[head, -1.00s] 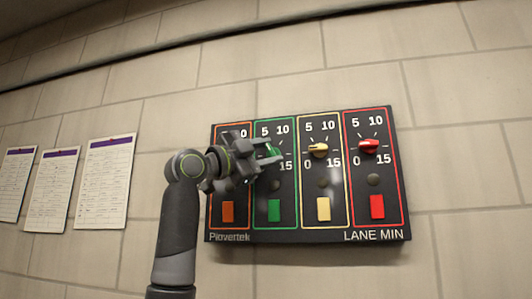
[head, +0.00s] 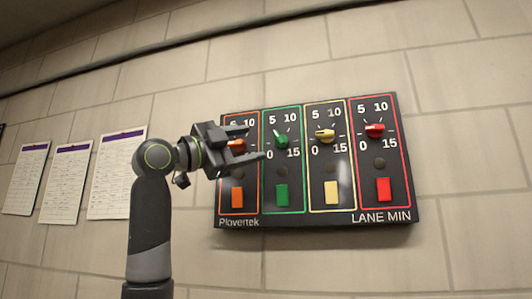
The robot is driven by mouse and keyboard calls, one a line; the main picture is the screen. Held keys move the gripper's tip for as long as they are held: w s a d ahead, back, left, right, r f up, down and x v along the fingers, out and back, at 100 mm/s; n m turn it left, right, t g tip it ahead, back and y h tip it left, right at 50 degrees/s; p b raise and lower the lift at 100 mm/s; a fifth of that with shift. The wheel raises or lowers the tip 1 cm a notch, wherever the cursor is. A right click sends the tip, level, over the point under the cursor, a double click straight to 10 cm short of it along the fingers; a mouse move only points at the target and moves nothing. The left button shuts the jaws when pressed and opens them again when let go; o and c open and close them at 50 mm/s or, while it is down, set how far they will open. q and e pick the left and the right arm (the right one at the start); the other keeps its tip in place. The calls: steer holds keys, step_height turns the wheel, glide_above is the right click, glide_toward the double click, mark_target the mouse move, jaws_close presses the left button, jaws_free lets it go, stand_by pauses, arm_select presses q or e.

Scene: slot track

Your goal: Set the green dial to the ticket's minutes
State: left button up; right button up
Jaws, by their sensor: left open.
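The green dial (head: 282,142) is on the dark wall panel, in the green-framed column, second from the left. Its light pointer mark seems to lean up and left, towards the 5; the exact setting is hard to read. My left gripper (head: 254,142) is open and empty, just left of the green dial, with its fingers pointing right. It covers most of the orange column's dial. My right gripper is not in view. No ticket can be made out for certain.
The yellow dial (head: 325,135) and red dial (head: 374,130) sit to the right. Coloured buttons, such as the green button (head: 282,195), lie below the dials. Several printed sheets (head: 118,172) with purple headers hang on the wall at left.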

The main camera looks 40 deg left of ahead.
arm_select(q)
steer(key=b+v, duration=0.3)
steer(key=v, duration=0.6)
steer(key=shift+s, duration=0.2)
